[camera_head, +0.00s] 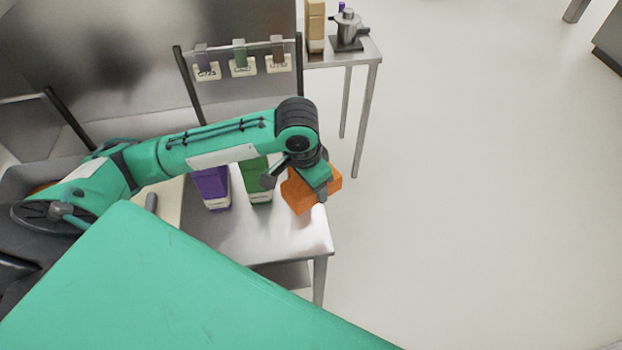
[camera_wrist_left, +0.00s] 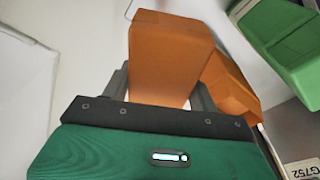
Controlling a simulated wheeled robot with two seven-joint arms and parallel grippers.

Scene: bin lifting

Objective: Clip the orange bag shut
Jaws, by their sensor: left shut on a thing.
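The orange bag (camera_head: 298,196) stands near the front right corner of the metal table, partly hidden by my left gripper (camera_head: 293,183). In the left wrist view, an orange panel (camera_wrist_left: 168,55) lies between the fingers of my left gripper (camera_wrist_left: 160,92), and another orange part (camera_wrist_left: 228,88) angles off to the right behind it. The gripper is shut on the orange bag's upper part. My right gripper is not in view.
A green bag (camera_head: 256,181) and a purple bag (camera_head: 213,187) stand to the left of the orange one on the metal table (camera_head: 300,240). A small side table (camera_head: 371,48) behind holds a metal device (camera_head: 348,30) and a tan box (camera_head: 315,25).

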